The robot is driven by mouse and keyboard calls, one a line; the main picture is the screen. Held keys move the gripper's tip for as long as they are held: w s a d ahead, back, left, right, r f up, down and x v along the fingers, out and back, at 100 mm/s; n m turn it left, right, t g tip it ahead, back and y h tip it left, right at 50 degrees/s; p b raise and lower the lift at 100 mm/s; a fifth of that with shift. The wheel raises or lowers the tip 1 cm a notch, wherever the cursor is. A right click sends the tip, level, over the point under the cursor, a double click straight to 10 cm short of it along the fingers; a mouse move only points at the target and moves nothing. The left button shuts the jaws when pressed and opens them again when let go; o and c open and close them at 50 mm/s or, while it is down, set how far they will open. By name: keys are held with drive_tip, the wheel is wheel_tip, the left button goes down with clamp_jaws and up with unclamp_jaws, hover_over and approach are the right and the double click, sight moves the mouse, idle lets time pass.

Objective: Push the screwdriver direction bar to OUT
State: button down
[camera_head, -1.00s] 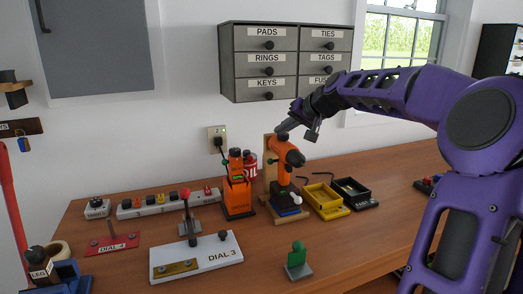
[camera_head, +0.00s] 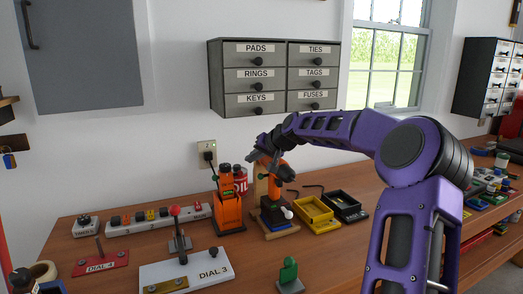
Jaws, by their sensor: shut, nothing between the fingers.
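The orange and dark screwdriver (camera_head: 272,206) stands upright in its holder on the wooden bench, right of the orange charger unit. My gripper (camera_head: 276,164) is at the top of the screwdriver, its dark fingers overlapping the orange body in the picture. The fingers are shut with nothing between them. I cannot tell whether they touch the screwdriver. The direction bar and its OUT mark are too small or hidden behind the gripper to make out.
A white DIAL 3 board (camera_head: 195,268) and a green upright piece (camera_head: 289,272) are in front. Grey drawers (camera_head: 231,77) hang above.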

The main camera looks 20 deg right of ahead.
drive_tip(key=shift+a+f, duration=0.45)
drive_tip(key=shift+f, duration=0.2)
drive_tip(key=shift+a+f, duration=0.4)
drive_tip(key=shift+f, duration=0.2)
drive_tip(key=shift+a+b, duration=0.45)
drive_tip(key=shift+a, duration=0.55)
drive_tip(key=shift+r, duration=0.1)
